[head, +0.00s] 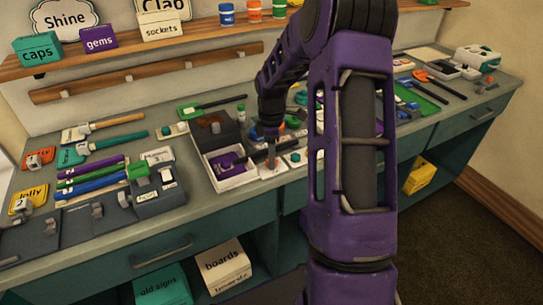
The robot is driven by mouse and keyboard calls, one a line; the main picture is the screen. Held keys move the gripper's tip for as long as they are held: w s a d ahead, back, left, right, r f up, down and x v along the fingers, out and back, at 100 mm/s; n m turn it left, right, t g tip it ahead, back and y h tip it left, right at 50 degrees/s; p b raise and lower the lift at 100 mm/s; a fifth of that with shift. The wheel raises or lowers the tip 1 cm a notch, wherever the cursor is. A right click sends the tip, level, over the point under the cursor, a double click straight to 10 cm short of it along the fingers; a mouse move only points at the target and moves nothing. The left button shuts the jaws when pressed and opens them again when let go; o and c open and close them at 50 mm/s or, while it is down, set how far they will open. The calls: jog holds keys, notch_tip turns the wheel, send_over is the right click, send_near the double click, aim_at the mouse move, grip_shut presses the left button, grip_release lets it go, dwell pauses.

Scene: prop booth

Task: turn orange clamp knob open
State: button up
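An orange clamp-like item (39,159) lies at the far left of the bench.
A white tray (237,183) with a purple item is left of my gripper. Tools and blocks crowd the grey bench (215,208); its front strip is clear. A wooden shelf (200,32) with labelled boxes runs behind. My purple arm hides the bench's centre right.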

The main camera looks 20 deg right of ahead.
jog(key=o, duration=0.4)
jog(key=shift+o, duration=0.2)
notch_tip(320, 180, up, 18)
jog(key=shift+w+d+f, duration=0.15)
jog(key=shift+w+f, duration=0.1)
dwell(0.4)
